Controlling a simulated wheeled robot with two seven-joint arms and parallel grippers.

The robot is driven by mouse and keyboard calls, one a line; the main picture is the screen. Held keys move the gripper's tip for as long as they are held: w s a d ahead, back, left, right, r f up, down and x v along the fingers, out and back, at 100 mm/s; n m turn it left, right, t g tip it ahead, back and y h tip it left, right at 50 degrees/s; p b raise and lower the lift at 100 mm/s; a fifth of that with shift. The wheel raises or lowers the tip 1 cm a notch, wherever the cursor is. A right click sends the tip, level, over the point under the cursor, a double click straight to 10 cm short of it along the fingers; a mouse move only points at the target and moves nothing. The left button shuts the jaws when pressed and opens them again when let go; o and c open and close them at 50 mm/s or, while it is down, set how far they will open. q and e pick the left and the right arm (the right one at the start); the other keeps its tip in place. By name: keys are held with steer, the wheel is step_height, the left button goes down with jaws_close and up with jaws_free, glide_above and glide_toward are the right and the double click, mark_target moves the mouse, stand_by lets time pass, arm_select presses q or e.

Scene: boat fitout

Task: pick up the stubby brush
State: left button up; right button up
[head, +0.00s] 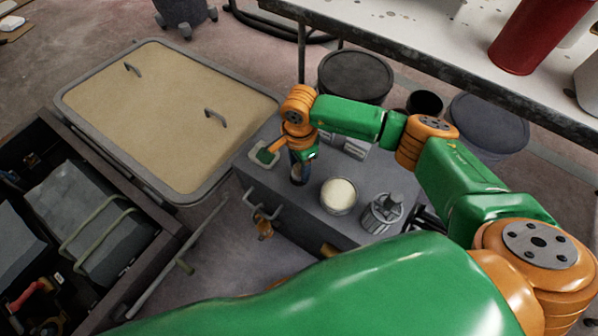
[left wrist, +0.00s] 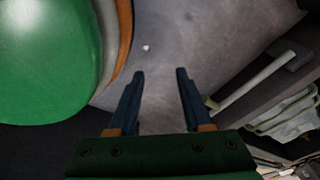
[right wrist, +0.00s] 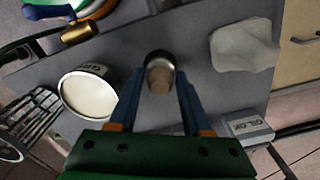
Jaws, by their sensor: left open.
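The short, upright thing that looks like the stubby brush (right wrist: 159,76) has a round metallic part and a tan part. It stands on the grey bench top (head: 322,220). In the head view it shows small and dark (head: 297,177) below my right gripper (head: 300,160). In the right wrist view the right gripper's fingers (right wrist: 160,88) are apart, pointing down at it, with it between their tips. I cannot tell whether they touch it. My left gripper (left wrist: 160,85) is open and empty over grey floor; I cannot make it out in the head view.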

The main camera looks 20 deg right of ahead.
jaws_close()
arm_select(q)
steer(key=shift+d, duration=0.4)
steer(key=shift+d, duration=0.1)
